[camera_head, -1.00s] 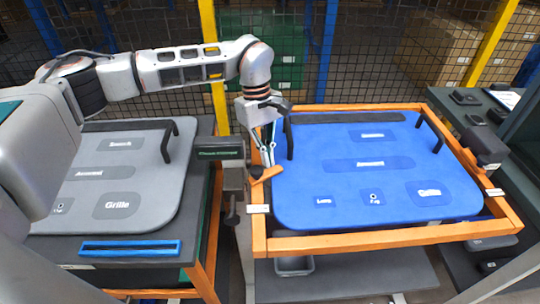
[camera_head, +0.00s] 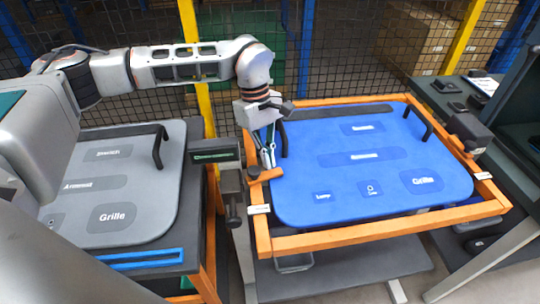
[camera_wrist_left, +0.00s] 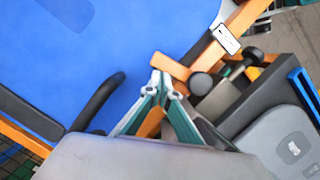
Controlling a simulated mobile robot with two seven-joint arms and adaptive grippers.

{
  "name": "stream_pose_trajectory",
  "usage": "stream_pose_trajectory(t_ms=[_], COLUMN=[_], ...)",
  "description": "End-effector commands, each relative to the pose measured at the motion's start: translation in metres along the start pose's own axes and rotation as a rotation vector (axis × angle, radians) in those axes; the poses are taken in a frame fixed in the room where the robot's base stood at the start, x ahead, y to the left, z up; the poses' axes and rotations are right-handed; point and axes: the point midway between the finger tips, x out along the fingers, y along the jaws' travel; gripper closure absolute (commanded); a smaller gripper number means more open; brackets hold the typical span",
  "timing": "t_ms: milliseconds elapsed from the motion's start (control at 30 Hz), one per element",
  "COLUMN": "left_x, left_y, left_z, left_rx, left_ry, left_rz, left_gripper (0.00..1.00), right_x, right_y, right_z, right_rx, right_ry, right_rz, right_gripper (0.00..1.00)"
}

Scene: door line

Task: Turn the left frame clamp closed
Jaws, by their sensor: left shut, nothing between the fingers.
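The left frame clamp has an orange lever (camera_head: 265,174) at the left edge of the orange frame (camera_head: 262,235) around the blue door panel (camera_head: 330,180). In the left wrist view the lever (camera_wrist_left: 172,66) reaches over the blue panel's edge, beside a dark round knob (camera_wrist_left: 201,83). My left gripper (camera_head: 268,164) points down at the lever, fingers shut and empty. In the left wrist view its fingertips (camera_wrist_left: 165,84) are close together beside the lever; I cannot tell whether they touch it. My right gripper is not in view.
A black handle (camera_head: 284,133) stands on the panel just right of my left gripper. A grey door panel (camera_head: 150,205) lies on the left bench. Another clamp (camera_head: 468,130) sits at the frame's right side. A wire fence (camera_head: 350,50) closes off the back.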

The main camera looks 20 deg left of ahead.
Motion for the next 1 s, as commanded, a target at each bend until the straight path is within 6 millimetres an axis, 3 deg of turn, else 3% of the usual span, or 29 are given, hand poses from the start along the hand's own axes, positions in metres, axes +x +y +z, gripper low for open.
stream_pose_trajectory(t_ms=[1000], left_x=[0.0032], left_y=[0.0003], left_z=[0.0092], left_rx=[-0.005], left_ry=[0.0], left_rz=[0.0], left_gripper=[1.0], right_x=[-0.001], right_y=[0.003], right_z=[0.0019], right_rx=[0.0], right_ry=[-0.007], right_rz=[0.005], right_gripper=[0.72])
